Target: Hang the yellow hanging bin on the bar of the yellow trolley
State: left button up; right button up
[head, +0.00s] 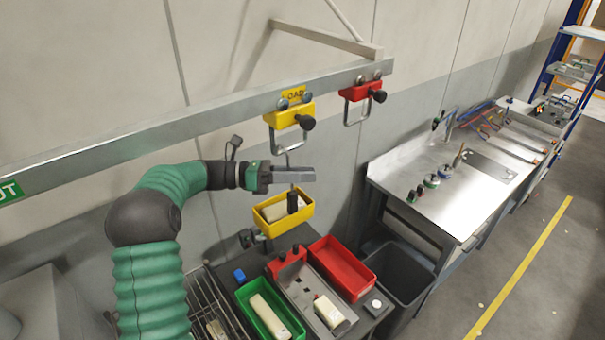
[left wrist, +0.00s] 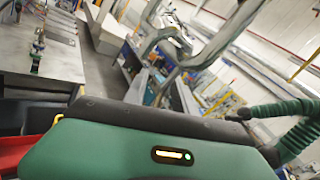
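The yellow trolley (head: 289,116) hangs from the overhead rail, with its metal bar loop (head: 284,148) below it. The yellow hanging bin (head: 268,226) hangs below the trolley with a pale block (head: 285,211) inside. Its thin hanger rises to a hook close to the loop; whether they touch is unclear. My left gripper (head: 296,175) comes in from the left, looks shut on the hanger above the bin and hides part of it. The left wrist view shows mainly my own green and dark arm housing.
A red trolley (head: 362,92) hangs to the right on the rail (head: 200,117). Below are a red bin (head: 341,268), a green bin (head: 263,309) and a grey tub (head: 398,272). A steel workbench (head: 470,190) stands to the right.

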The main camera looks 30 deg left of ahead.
pick_arm(q)
jog(key=shift+d, duration=0.1)
jog(key=b+v, duration=0.6)
jog(key=v, duration=1.1)
jog(key=shift+b, duration=0.4)
jog(key=shift+f, duration=0.15)
